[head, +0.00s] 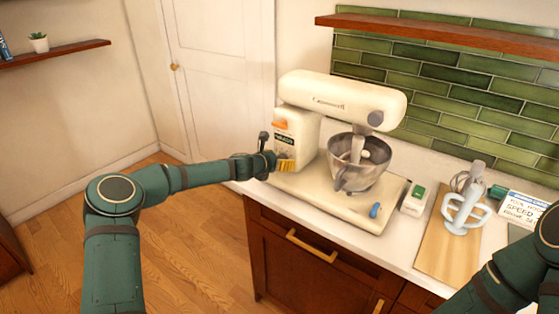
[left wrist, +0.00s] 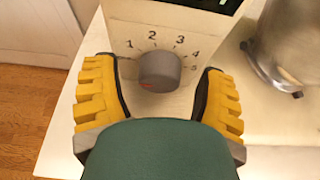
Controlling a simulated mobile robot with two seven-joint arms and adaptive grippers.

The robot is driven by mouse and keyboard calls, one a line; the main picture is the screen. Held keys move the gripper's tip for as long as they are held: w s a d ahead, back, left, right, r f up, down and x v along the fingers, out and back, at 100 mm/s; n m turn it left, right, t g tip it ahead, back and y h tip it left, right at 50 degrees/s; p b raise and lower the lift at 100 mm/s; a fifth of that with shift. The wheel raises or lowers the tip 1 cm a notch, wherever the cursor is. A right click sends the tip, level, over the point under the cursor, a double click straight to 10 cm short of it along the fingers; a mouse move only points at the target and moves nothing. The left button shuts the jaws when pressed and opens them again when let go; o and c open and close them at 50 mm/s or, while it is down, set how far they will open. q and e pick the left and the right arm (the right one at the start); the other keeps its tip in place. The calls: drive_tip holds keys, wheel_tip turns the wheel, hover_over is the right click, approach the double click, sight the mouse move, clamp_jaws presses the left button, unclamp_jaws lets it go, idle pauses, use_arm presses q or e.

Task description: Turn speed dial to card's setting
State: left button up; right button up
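The cream stand mixer (head: 345,95) stands on the counter with a steel bowl (head: 360,160) under its head. In the left wrist view, its grey round speed dial (left wrist: 160,70) sits below the printed numbers 1 to 5. A red mark shows low on the dial's left side. My left gripper (head: 286,164) is open, with yellow fingers on either side of the dial and gaps between them and it. The card (head: 522,209) stands at the right of the counter; I can read "SPEED", but its setting is too small to tell. My right gripper is not in view.
A wooden board (head: 447,255) holds a pale blue rack-like object (head: 466,212). My right arm is at the lower right.

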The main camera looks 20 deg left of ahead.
use_arm(q)
drive_tip(key=c, duration=1)
drive_tip(key=shift+c, duration=0.2)
